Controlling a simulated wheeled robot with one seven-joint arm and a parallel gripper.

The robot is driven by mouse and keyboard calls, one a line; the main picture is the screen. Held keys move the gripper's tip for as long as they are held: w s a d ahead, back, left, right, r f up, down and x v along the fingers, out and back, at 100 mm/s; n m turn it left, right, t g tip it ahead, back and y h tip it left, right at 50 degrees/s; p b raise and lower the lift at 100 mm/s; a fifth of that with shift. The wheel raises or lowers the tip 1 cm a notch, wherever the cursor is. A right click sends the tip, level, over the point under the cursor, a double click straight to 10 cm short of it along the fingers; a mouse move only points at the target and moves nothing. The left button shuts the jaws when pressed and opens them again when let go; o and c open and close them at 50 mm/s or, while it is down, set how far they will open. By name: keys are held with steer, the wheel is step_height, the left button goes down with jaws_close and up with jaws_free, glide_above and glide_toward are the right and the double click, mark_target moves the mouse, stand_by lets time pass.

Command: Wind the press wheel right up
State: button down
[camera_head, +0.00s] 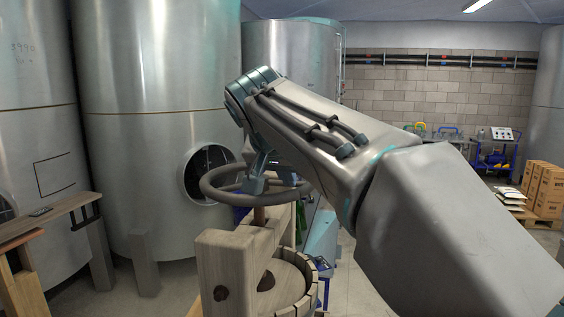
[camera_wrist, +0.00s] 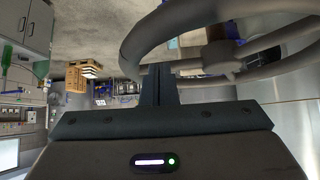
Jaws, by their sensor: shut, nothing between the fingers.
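The press wheel (camera_head: 216,192) is a dark grey ring with spokes, lying flat on top of the wooden press (camera_head: 225,262). Part of its far side is hidden behind my arm. My gripper (camera_head: 256,184) points down at the wheel from above, and its fingers overlap the wheel in the head view. In the wrist view the fingers (camera_wrist: 158,84) are together with nothing between them, right beside the wheel's curved rim (camera_wrist: 136,45). I cannot tell whether they touch it. The wheel's hub and spokes (camera_wrist: 225,55) show to the right of the fingers there.
Large steel tanks (camera_head: 150,120) stand behind the press. A wooden bench (camera_head: 45,215) is at the left. Cardboard boxes (camera_head: 543,190) and a blue trolley (camera_head: 495,155) stand at the far right. Some bare floor (camera_head: 350,280) shows right of the press.

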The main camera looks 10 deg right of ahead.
steer(key=shift+w+d+f, duration=0.15)
steer(key=shift+w+f, duration=0.1)
steer(key=shift+d, duration=0.2)
